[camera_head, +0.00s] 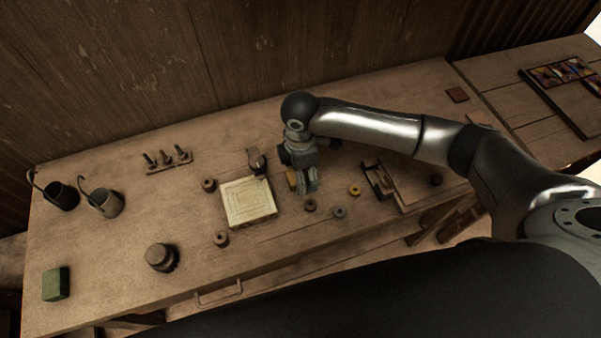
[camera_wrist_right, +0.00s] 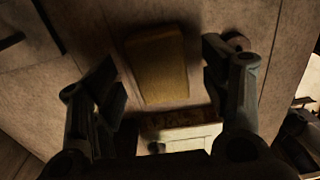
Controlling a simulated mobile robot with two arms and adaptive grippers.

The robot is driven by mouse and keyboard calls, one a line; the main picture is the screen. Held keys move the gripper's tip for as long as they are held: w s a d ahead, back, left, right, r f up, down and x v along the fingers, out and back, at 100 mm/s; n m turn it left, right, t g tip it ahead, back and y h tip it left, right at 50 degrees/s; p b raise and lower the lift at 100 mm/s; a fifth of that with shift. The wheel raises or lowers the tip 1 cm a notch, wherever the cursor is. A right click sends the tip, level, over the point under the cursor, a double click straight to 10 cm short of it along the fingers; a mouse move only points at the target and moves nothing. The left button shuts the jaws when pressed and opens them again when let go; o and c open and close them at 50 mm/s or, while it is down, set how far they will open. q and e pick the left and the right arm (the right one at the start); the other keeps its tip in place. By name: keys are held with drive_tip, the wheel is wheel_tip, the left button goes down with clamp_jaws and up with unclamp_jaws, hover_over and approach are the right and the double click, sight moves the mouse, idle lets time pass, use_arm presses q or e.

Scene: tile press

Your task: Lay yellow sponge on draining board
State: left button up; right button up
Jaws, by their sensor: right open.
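The yellow sponge (camera_wrist_right: 157,65) lies on the wooden table and shows between the two spread fingers of my right gripper (camera_wrist_right: 165,88) in the right wrist view. In the head view, only part of the sponge (camera_head: 292,179) shows, beside my right gripper (camera_head: 307,184), which is open, points down and hides the rest. I cannot tell whether a finger touches the sponge. A pale square board with nested square lines (camera_head: 236,216) lies left of the gripper; I cannot tell whether it is the draining board. My left gripper is not in view.
A wooden tray (camera_head: 405,203) is to the right. A dark knob (camera_head: 161,257), a green block (camera_head: 56,284), two dark pots and a peg rack (camera_head: 168,164) stand left. The table's front left is mostly clear.

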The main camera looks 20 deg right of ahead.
drive_tip(key=shift+f, duration=0.65)
drive_tip(key=shift+c, duration=0.7)
drive_tip(key=c, duration=0.5)
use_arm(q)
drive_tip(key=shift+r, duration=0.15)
use_arm(e)
drive_tip(key=c, duration=0.3)
drive_tip(key=shift+r, duration=0.1)
drive_tip(key=shift+r, duration=0.25)
wheel_tip(320, 180, up, 2)
drive_tip(key=shift+r+b, duration=0.25)
drive_tip(key=shift+b, duration=0.65)
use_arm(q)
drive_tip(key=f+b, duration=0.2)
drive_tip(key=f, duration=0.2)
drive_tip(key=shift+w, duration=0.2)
use_arm(e)
drive_tip(key=s+a+r, duration=0.7)
drive_tip(key=s+r, duration=0.2)
drive_tip(key=s, duration=0.3)
drive_tip(key=shift+r, duration=0.4)
